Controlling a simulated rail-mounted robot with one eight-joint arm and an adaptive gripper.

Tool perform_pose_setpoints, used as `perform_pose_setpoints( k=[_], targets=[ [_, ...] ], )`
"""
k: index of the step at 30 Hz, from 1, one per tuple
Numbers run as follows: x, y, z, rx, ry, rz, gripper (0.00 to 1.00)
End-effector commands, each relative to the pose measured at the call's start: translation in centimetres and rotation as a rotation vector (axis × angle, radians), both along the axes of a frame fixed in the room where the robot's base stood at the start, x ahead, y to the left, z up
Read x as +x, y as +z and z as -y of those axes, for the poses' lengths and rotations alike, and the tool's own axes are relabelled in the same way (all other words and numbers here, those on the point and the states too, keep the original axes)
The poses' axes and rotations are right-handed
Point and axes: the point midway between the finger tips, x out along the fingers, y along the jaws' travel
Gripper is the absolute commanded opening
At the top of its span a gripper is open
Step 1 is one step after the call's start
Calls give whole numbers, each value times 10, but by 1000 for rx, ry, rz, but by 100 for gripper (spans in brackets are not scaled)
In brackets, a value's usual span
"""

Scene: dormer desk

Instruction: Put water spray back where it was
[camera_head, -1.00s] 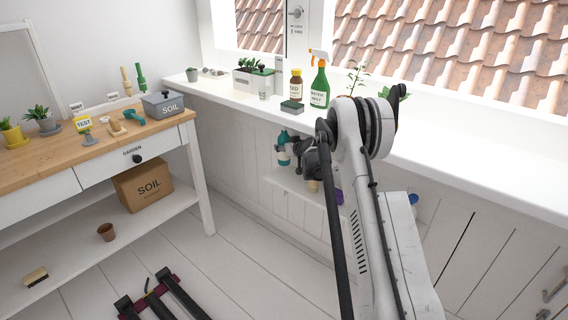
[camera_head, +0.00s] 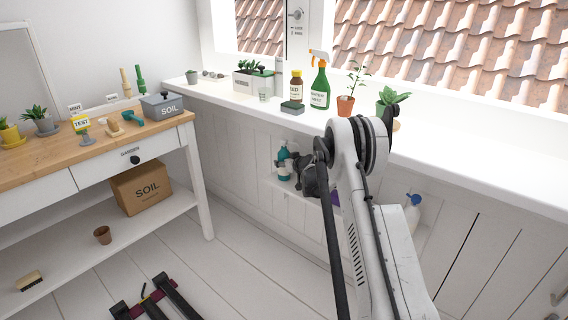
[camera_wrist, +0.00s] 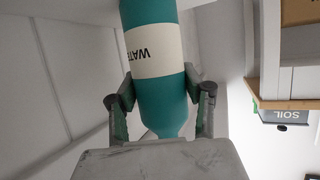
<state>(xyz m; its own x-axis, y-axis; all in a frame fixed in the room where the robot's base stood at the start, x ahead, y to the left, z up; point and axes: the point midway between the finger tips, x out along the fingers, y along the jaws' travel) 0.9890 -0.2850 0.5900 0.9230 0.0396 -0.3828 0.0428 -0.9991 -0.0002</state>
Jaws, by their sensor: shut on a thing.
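The water spray is a teal bottle with a cream label reading "WATE", upside down in the wrist view (camera_wrist: 152,50). My gripper (camera_wrist: 160,95) is shut on it, one finger on each side. In the head view the teal bottle (camera_head: 283,164) shows small at the low wall shelf under the sill, left of my dark gripper (camera_head: 298,172).
The low shelf (camera_head: 282,191) also holds a white bottle with a blue top (camera_head: 412,212), partly behind my arm. On the sill above (camera_head: 455,160) stand a green spray bottle (camera_head: 320,90), a brown bottle (camera_head: 296,88) and potted plants. A wooden desk (camera_head: 50,160) is at left.

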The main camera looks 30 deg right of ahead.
Motion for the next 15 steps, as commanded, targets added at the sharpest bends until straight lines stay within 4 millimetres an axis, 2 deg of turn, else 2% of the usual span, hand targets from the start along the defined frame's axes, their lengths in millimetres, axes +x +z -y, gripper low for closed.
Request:
perform_pose_setpoints(
  k=[1,2,6,15],
  targets=[
    [0,-1,0,0,0,0,0],
    [0,-2,0,0,0,0,44],
    [0,-2,0,0,0,0,62],
    [0,0,0,0,0,0,62]
  ],
)
